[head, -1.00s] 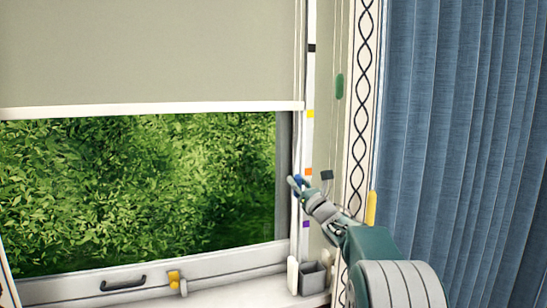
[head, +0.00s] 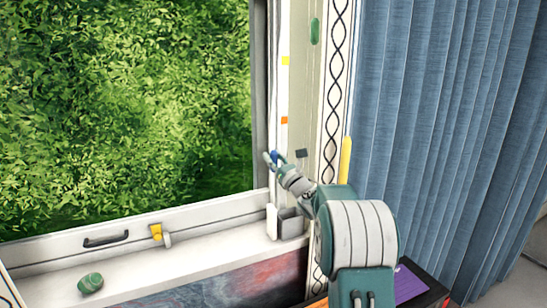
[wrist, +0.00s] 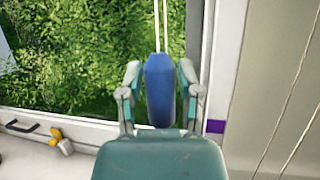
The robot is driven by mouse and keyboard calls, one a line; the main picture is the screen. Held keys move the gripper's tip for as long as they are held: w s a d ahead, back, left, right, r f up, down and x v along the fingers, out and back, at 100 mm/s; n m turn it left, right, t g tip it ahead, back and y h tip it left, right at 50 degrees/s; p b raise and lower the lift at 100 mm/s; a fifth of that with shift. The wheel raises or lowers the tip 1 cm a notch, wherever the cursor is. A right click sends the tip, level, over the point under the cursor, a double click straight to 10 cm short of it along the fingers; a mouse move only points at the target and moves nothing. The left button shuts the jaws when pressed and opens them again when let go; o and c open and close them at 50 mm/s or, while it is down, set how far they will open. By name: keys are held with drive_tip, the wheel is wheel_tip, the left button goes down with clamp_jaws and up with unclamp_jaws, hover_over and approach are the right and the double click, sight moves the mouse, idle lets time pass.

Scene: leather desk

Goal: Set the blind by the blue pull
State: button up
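The blue pull (wrist: 160,92) hangs on two pale cords (wrist: 162,25) and sits between the two fingers of my gripper (wrist: 160,85) in the wrist view. The fingers are closed in on its sides. In the head view the blue pull (head: 271,158) shows small at my gripper (head: 274,160), beside the window's right edge. A white strip with coloured marks runs behind it; its orange mark (head: 284,120) is above the pull, its yellow mark (head: 285,60) higher. A purple mark (wrist: 215,126) shows right of my gripper. The blind is out of view.
A grey open box (head: 291,224) stands on the white sill (head: 200,266) below my gripper. A green stone (head: 90,283) lies at the sill's left. A yellow latch (head: 156,231) and dark handle (head: 106,239) are on the window frame. A blue curtain (head: 430,120) hangs at right.

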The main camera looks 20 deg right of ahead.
idle(0.4)
drive_tip(key=shift+s+d, duration=0.15)
drive_tip(key=shift+s, duration=0.2)
drive_tip(key=v, duration=1.1)
drive_tip(key=shift+f, duration=0.3)
drive_tip(key=shift+r, duration=0.1)
